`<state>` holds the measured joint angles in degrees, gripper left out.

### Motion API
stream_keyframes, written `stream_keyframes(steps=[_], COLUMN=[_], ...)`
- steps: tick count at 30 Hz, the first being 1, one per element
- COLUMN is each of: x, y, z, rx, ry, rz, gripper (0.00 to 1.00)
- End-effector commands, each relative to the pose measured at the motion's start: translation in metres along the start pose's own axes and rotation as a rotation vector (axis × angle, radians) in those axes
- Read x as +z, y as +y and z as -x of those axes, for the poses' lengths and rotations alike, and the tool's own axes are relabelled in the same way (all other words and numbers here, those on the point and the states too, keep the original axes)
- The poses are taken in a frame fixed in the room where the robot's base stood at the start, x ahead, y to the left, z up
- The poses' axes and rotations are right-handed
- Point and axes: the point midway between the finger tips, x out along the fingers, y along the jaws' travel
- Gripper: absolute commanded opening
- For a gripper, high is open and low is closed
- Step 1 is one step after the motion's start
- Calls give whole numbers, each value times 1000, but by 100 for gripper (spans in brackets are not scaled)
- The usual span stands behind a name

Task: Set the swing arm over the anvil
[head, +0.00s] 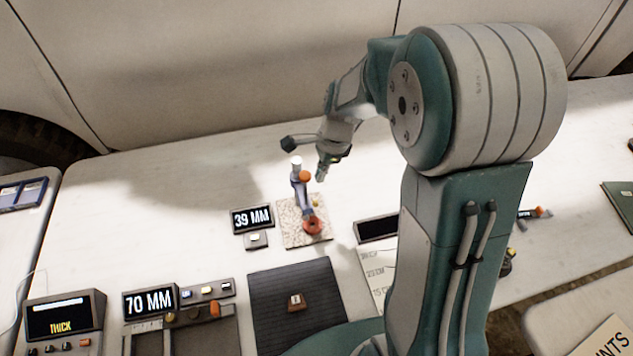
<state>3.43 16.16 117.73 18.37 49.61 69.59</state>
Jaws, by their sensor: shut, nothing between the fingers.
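A small blue-grey swing arm (301,189) with an orange joint and a white top stands upright on a speckled stone base plate (292,237) in the middle of the table. A round orange-red piece (312,225) sits at its foot on the plate. I cannot tell for certain which part is the anvil. My gripper (321,176) is just right of the swing arm's top, pointing down, with its fingers together and empty. I cannot tell whether it touches the swing arm.
A "39 MM" display (252,219) stands left of the plate. A dark mat (262,290) with a small brown block (296,302) lies in front. A "70 MM" gauge (149,301) and a "THICK" display (63,318) are front left. The table's back left (150,190) is clear.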

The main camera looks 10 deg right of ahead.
Motion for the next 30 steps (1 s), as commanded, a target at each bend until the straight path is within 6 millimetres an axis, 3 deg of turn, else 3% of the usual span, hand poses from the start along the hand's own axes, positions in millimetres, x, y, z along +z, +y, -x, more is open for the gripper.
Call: stream_keyframes(steps=[4,10,30], x=[0,0,2], y=[-1,-1,2], z=[31,54,62], rx=[-5,-2,-9], ry=[1,1,7], rz=[-1,0,28], gripper=[0,0,0])
